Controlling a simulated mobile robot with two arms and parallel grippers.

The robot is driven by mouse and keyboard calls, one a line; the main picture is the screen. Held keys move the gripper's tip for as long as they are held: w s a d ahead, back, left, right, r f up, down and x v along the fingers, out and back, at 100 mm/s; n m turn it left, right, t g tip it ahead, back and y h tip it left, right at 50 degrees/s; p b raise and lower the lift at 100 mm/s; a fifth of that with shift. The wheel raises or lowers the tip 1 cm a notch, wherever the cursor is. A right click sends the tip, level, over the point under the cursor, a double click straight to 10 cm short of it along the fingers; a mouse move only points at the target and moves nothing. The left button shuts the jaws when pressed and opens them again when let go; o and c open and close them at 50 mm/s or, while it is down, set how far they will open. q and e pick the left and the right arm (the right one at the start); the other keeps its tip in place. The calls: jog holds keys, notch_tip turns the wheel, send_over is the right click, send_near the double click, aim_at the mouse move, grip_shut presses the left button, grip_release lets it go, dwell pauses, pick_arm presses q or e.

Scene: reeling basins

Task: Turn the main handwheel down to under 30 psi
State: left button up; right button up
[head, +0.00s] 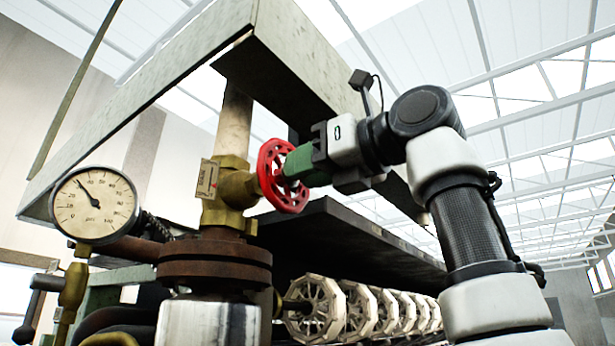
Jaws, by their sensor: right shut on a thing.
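The red handwheel (270,172) sits on a brass valve (234,188), its spoked rim facing right. My right gripper (292,168) reaches in from the right, with its green fingers at the wheel's hub side. It is shut on the handwheel; the fingertips are partly hidden by the rim. A round pressure gauge (105,214) marked psi stands to the left of the valve. Its dark needle points up and left, seemingly between the 20 and 40 marks; the exact reading is too small to tell. My left gripper is not in view.
A rusty flange (214,262) and a steel cylinder (207,325) lie below the valve. A large metal hood (150,90) overhangs it. A dark shelf (350,235) and several pale spoked reels (315,308) are behind, below my right arm.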

jog(key=o, duration=0.8)
jog(key=shift+d, duration=0.1)
jog(key=shift+s, duration=0.1)
jog(key=b+v, duration=0.3)
jog(key=v, duration=0.4)
